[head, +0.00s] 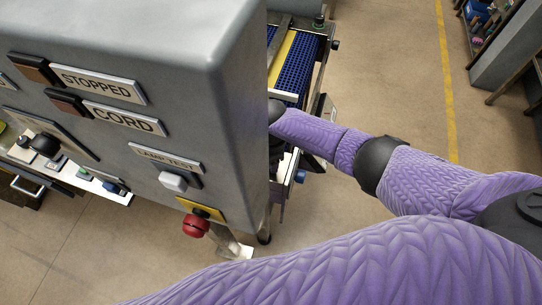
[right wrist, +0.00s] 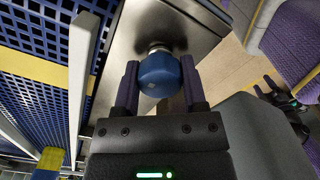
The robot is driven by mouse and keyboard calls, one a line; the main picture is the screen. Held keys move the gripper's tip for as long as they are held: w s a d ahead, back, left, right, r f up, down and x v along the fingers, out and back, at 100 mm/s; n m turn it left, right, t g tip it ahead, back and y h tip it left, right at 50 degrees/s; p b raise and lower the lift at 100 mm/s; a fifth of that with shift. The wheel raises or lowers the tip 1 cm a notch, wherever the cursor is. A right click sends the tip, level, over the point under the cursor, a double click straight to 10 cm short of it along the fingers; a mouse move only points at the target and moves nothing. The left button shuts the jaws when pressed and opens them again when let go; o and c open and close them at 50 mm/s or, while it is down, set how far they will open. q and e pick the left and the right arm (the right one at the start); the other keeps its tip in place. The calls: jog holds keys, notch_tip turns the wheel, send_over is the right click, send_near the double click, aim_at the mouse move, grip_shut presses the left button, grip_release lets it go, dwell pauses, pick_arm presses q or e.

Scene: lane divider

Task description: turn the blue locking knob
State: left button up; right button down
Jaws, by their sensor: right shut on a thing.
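The blue locking knob (right wrist: 158,74) is a round blue knob on a short metal stem, fixed to a grey metal plate (right wrist: 128,45) in the right wrist view. My right gripper (right wrist: 160,80) is shut on it, with one dark purple finger on each side. In the head view my right arm reaches left to the edge of the grey cabinet, and the gripper is largely hidden there. A small blue part (head: 300,176) shows below the arm; I cannot tell whether it is the same knob. My left gripper is not in view.
The grey control cabinet (head: 185,85) with STOPPED, CORD and LAMP TEST labels and a red knob (head: 196,226) stands close on the left. A conveyor with a blue grid belt (head: 302,68) lies behind it. Open floor (head: 395,70) with a yellow line extends right.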

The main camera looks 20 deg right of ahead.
jog(key=shift+s+f+n, duration=0.1)
jog(key=shift+n, duration=0.4)
jog(key=shift+c, duration=0.7)
grip_release()
notch_tip(320, 180, up, 9)
jog(key=p, duration=0.3)
jog(key=shift+r, duration=0.5)
